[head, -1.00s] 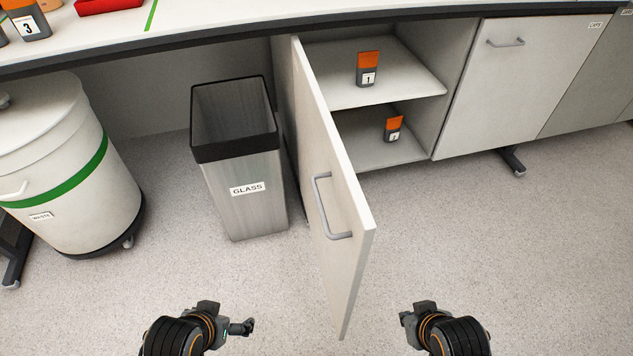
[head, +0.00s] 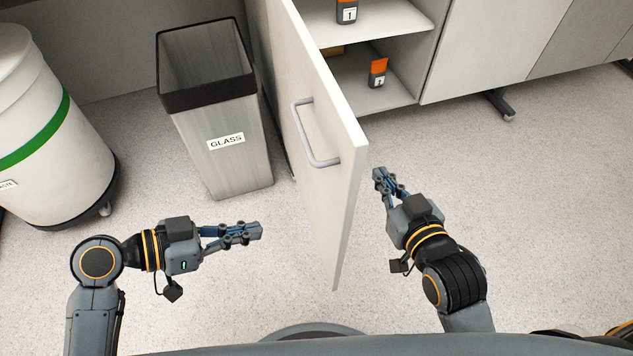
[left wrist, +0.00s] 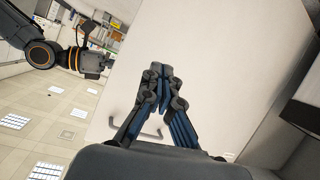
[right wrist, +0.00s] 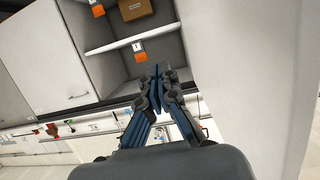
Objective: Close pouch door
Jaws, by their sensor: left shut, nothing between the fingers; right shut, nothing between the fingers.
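The pouch door (head: 312,125) is a white cabinet door standing wide open, with a grey bar handle (head: 316,132) on its left-facing side. My left gripper (head: 258,230) is shut and empty, to the left of the door and apart from it. In the left wrist view the door face (left wrist: 215,60) fills the middle behind the shut fingers (left wrist: 160,75). My right gripper (head: 379,176) is shut and empty, on the right side of the door near its free edge. In the right wrist view the door (right wrist: 250,80) is at the right and the open shelves (right wrist: 100,46) are ahead.
A GLASS bin (head: 222,165) stands close left of the door, with a white waste drum (head: 60,160) further left. Orange and grey pouches sit on the shelves, one on the lower shelf (head: 377,72). A closed cabinet door (head: 490,50) is at right. Floor right of the door is clear.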

